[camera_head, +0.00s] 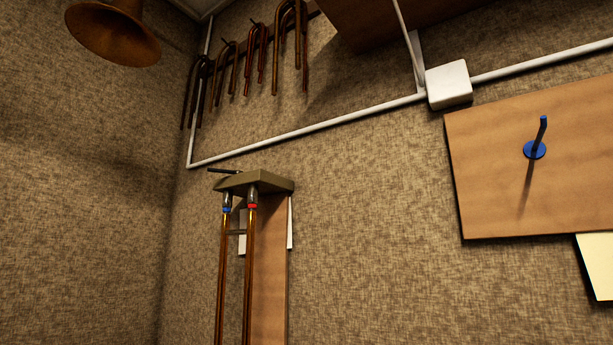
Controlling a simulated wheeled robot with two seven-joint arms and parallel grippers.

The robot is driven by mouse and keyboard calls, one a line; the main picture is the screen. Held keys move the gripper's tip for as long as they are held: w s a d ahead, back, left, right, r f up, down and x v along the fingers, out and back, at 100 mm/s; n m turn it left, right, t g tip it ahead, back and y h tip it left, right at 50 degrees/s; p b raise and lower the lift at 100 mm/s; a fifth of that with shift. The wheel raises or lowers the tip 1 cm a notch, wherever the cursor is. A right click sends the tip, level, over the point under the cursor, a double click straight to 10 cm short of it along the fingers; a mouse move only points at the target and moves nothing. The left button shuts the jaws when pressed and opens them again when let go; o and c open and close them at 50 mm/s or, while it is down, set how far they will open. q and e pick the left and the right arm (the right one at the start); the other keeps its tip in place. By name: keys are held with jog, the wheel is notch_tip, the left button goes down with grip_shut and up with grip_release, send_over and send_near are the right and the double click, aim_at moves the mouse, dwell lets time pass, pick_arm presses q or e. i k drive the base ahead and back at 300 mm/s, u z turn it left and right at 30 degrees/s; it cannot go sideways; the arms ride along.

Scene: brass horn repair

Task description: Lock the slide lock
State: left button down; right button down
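A trombone-like slide with two brass tubes (248,285) hangs upright from an olive-grey bracket (270,183) on the wall. Near the top, one tube has a blue ring (227,210) and the other has a red ring (252,206). The lower ends of the tubes run out of the picture. Neither of my grippers is in view.
A wooden board (270,270) stands behind the tubes. Bent tubes (290,40) hang at the top, and a horn bell (112,35) is at top left. On the right are a wooden panel (580,170) with a blue peg (541,132) and a white box (448,84) with conduit.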

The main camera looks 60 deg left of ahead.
aim_at(213, 170)
jog(key=z, duration=0.8)
jog(key=k, duration=1)
jog(key=u, duration=1.45)
jog(key=i, duration=0.5)
jog(key=u, duration=0.1)
